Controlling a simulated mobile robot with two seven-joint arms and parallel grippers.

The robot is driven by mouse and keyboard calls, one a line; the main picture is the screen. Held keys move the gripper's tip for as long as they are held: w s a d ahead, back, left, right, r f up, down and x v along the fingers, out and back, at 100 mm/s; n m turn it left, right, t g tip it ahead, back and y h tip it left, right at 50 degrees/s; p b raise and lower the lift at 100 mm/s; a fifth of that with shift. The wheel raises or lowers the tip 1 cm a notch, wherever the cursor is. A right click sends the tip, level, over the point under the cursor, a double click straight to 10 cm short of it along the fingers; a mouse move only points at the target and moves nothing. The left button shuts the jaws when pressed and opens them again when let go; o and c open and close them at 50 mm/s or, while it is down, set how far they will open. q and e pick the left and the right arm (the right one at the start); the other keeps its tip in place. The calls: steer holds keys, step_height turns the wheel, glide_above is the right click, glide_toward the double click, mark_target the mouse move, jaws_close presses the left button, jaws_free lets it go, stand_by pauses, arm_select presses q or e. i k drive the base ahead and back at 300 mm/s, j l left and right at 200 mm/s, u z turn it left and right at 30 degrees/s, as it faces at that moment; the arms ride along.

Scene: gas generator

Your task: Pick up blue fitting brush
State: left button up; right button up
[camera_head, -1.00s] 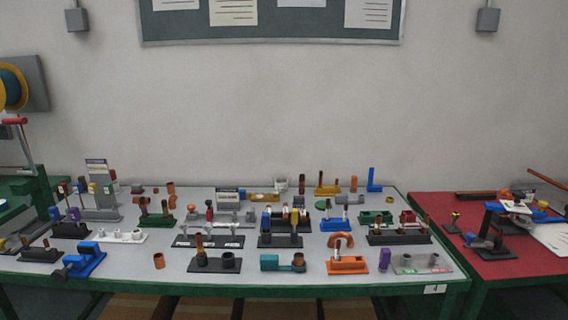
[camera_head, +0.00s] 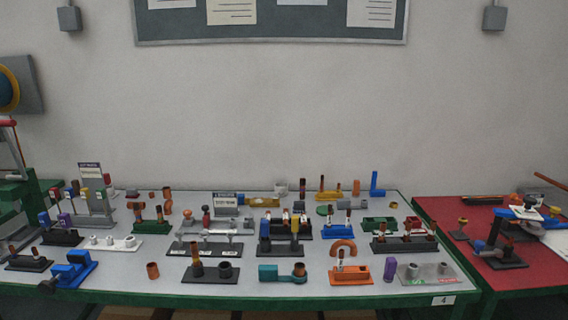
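Several blue things are on the grey-topped table (camera_head: 210,285); they are too small to tell which is the fitting brush. A small blue stand (camera_head: 337,233) right of centre holds two thin upright pieces with brown tops. A blue-topped piece (camera_head: 44,218) stands beside a purple one in a dark holder at the left. Another blue-topped piece (camera_head: 265,225) stands in a black holder near the middle. A blue L-shaped piece (camera_head: 375,184) is at the back right, and a blue clamp-like tool (camera_head: 72,270) at the front left. Neither of my grippers is in view.
Many small holders and fittings crowd the table, including an orange stand (camera_head: 350,276), a teal fitting (camera_head: 270,273) and a black stand (camera_head: 210,276). A red-topped table (camera_head: 435,212) adjoins at the right. Narrow bare strips lie between rows and along the front edge.

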mark_target(264, 222)
steer(key=i, duration=0.95)
